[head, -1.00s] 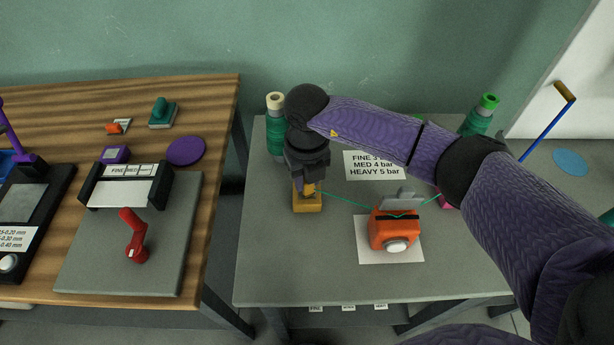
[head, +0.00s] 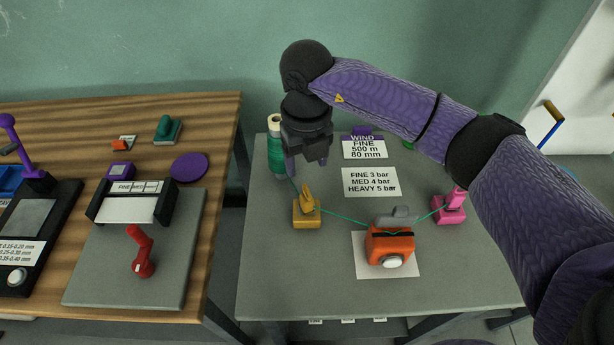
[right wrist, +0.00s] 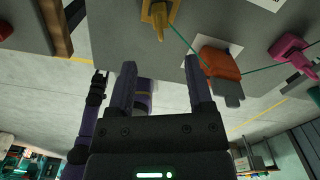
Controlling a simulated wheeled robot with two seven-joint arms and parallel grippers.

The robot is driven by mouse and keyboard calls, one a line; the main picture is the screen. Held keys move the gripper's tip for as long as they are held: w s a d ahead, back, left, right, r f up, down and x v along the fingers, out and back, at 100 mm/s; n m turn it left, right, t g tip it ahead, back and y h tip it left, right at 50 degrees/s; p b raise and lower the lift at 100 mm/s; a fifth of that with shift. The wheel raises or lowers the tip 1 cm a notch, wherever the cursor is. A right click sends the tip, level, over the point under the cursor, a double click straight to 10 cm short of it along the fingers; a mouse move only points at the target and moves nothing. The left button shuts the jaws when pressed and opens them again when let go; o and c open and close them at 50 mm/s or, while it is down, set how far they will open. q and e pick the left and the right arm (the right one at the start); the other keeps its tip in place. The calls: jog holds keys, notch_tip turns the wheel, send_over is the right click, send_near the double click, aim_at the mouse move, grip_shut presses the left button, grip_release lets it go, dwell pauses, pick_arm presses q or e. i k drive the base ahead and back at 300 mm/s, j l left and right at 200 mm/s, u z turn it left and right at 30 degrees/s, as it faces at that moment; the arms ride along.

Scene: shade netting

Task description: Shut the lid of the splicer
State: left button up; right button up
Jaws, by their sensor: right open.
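The orange splicer (head: 390,246) sits on a white sheet on the grey table. Its grey lid (head: 399,216) stands raised at the back of the body. A green thread runs through it, between a yellow clamp (head: 306,210) and a pink clamp (head: 449,208). My right gripper (head: 306,168) is open and empty above and behind the yellow clamp, left of the splicer. In the right wrist view the open fingers (right wrist: 160,85) hold nothing, and the splicer (right wrist: 218,62) shows beyond them.
A green spool (head: 276,150) stands at the table's back left. Printed cards (head: 370,182) lie behind the splicer. A wooden table (head: 225,150) on the left carries a red-handled tool (head: 142,252) and other items. The front left of the grey table is clear.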

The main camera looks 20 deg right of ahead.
aim_at(400, 217)
jog(key=z, duration=1.35)
